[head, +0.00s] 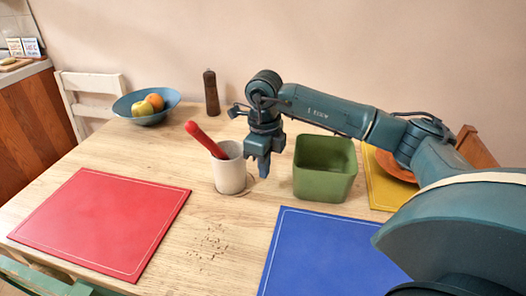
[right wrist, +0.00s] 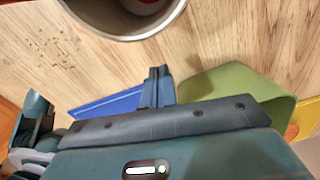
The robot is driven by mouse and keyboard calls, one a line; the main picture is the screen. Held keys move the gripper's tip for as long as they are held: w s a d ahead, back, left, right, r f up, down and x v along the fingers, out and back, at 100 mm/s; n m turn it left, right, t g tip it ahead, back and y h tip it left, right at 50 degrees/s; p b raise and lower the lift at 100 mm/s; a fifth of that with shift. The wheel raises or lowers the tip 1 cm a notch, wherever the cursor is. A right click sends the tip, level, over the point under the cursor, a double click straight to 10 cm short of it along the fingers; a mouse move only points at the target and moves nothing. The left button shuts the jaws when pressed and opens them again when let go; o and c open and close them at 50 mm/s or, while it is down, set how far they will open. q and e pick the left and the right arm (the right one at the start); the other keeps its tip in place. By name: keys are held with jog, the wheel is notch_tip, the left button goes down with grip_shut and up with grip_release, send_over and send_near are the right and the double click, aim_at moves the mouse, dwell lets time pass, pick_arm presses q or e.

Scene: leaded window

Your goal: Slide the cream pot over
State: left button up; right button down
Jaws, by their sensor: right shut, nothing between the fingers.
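The cream pot (head: 229,174) stands upright on the wooden table, with a red-handled utensil (head: 206,139) leaning out of it to the left. A thin darker ring or mat edge shows at its base. In the right wrist view the pot's rim (right wrist: 122,36) is at the top, cut off by the frame. My right gripper (head: 263,166) points down just right of the pot, its fingers together and empty. In the right wrist view its fingertips (right wrist: 157,73) are apart from the pot. My left gripper is not in view.
A green square container (head: 323,187) stands close right of my right gripper. A red mat (head: 100,220) lies left, a blue mat (head: 325,255) in front, a yellow mat (head: 383,193) right. Crumbs (head: 212,240) lie before the pot. A fruit bowl (head: 147,118) and pepper mill (head: 211,93) stand behind.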

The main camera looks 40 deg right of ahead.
aim_at(229, 168)
notch_tip(229, 168, down, 2)
jog(key=shift+f, duration=0.15)
jog(key=w, duration=0.1)
jog(key=w+a, duration=0.1)
jog(key=shift+w+a+f, duration=0.2)
jog(key=shift+w+a, duration=0.1)
jog(key=shift+w, duration=0.05)
jog(key=shift+w+a, duration=0.15)
jog(key=shift+w, duration=0.25)
